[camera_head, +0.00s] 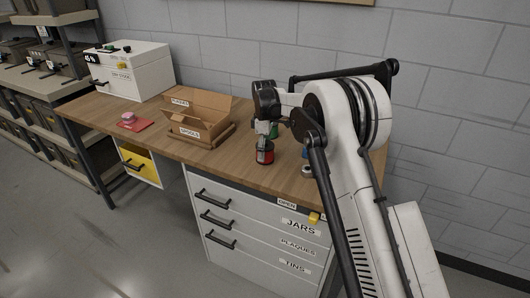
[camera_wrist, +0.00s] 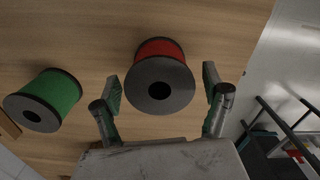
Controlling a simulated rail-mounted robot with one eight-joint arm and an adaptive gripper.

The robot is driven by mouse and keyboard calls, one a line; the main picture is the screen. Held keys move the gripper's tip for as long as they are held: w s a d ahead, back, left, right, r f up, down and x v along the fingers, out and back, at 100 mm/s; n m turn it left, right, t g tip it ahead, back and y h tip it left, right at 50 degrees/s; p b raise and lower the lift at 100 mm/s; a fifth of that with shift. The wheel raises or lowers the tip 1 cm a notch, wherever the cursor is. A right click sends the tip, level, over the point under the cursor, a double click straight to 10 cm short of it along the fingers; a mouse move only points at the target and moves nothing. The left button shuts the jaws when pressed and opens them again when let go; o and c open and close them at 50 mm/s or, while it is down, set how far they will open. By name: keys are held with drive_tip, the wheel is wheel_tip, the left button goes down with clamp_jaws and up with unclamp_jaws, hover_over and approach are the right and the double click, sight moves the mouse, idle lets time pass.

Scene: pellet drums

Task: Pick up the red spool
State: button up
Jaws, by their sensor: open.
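The red spool (camera_wrist: 160,48) stands on the wooden workbench, with a dark grey flange facing the wrist camera. In the head view the red spool (camera_head: 265,153) is near the bench's front edge, directly under my gripper. My gripper (camera_wrist: 162,87) is open, with one finger on each side of the red spool's flange and gaps on both sides. In the head view my gripper (camera_head: 264,134) is partly hidden by its own wrist.
A red mat (camera_head: 131,125) with a pink item and a white machine (camera_head: 130,70) are farther left. Drawers (camera_head: 255,225) are below the bench. Small items near my arm are partly hidden.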

drive_tip(key=shift+f, duration=0.65)
drive_tip(key=c, duration=1.4)
drive_tip(key=shift+o, duration=0.2)
drive_tip(key=shift+r, duration=0.1)
